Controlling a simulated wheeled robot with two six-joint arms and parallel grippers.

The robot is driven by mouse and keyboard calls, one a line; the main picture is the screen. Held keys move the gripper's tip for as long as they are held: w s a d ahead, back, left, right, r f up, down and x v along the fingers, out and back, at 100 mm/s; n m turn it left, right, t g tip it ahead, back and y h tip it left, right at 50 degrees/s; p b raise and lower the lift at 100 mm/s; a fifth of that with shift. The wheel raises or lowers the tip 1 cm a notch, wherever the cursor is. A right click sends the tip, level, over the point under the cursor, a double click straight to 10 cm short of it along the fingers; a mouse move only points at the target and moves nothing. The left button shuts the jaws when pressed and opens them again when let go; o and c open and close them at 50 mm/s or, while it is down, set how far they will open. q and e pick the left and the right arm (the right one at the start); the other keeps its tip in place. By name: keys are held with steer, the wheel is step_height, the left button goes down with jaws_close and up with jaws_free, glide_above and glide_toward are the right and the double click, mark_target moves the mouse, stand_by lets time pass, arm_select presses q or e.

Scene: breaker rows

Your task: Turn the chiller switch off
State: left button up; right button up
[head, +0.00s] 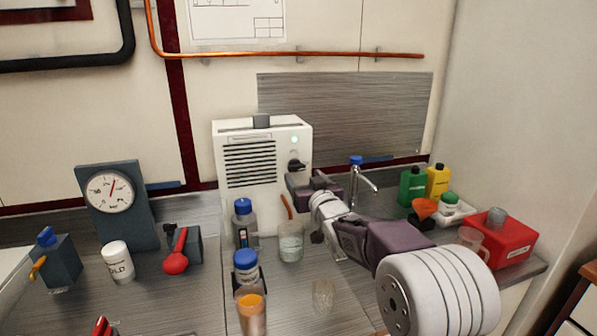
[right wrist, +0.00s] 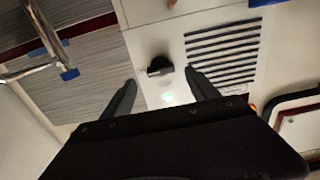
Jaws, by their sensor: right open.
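The chiller (head: 232,180) is a white box with a dark slotted vent, standing against the back wall. Its switch (head: 297,164) is a black knob at the right of its front, under a small pale glowing lamp (head: 294,139). In the right wrist view the knob (right wrist: 160,66) shows just beyond the fingertips and between them, apart from both. My right gripper (head: 302,184) is open and empty, just below and in front of the knob; its two dark fingers also show in the right wrist view (right wrist: 160,78). My left gripper is not in view.
Bottles (head: 242,222) and a glass beaker (head: 291,242) stand close in front of the chiller, near my right arm. A tap (head: 363,182) stands to its right, with a red box (head: 500,240) further right. A dial gauge (head: 112,192) stands left.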

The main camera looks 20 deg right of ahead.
mark_target(298, 170)
steer(key=w, duration=0.5)
steer(key=shift+w+a+p, duration=0.1)
steer(key=shift+w+p, duration=0.1)
steer(key=shift+p, duration=0.15)
steer(key=c, duration=1.4)
steer(key=shift+o, duration=0.2)
